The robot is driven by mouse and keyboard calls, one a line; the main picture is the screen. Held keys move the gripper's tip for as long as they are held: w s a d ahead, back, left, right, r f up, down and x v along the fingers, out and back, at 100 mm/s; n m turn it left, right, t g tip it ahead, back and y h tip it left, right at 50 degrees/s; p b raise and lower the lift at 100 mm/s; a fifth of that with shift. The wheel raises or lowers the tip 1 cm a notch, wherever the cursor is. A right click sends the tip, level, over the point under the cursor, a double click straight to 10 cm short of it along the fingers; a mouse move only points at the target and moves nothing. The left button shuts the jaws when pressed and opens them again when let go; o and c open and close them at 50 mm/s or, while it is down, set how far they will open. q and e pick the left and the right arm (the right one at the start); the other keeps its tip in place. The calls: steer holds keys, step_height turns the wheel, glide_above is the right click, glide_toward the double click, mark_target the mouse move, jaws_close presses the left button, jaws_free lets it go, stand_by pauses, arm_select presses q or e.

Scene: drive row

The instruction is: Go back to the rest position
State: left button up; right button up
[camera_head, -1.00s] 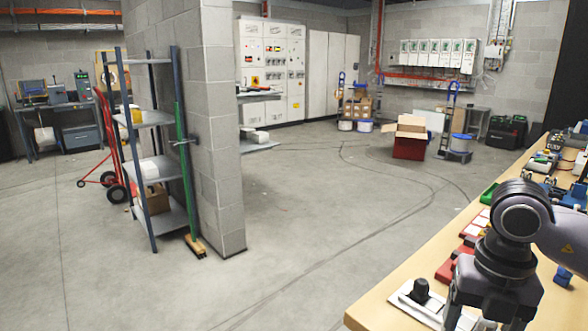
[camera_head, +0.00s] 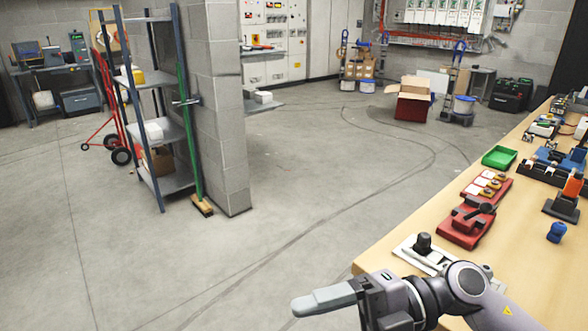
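My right gripper (camera_head: 325,299) shows at the bottom middle of the head view, its arm coming in from the lower right. It points left, past the near left corner of the wooden workbench (camera_head: 400,236), over the grey floor. Its pale fingers are seen from the side and look like one piece, so I cannot tell whether they are apart. No object shows at the fingertips. My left gripper is not in view.
The bench on the right holds a white block with a black knob (camera_head: 423,243), a red fixture (camera_head: 467,222), a green tray (camera_head: 500,157) and a blue piece (camera_head: 556,232). A shelf rack (camera_head: 170,132) stands by a block pillar (camera_head: 225,115). The middle floor is clear.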

steer(key=w+d+f+m+t+h+p, duration=0.1)
steer(key=w+d+f+m+t+h, duration=0.3)
steer(key=m+t, duration=0.75)
steer(key=w+d+f+m+t+h+p, duration=0.15)
steer(key=w+d+f+m+t, duration=0.3)
steer(key=m+t, duration=0.7)
steer(key=s+d+f+m+g+h, duration=0.4)
steer(key=s+f, duration=0.2)
steer(key=f, duration=0.3)
steer(key=s+d+f+m+g+h, duration=0.4)
steer(key=s+f, duration=0.3)
steer(key=f, duration=0.3)
steer(key=shift+s+d+g+h, duration=0.2)
steer(key=shift+d+g+h, duration=0.05)
steer(key=shift+g+h, duration=0.15)
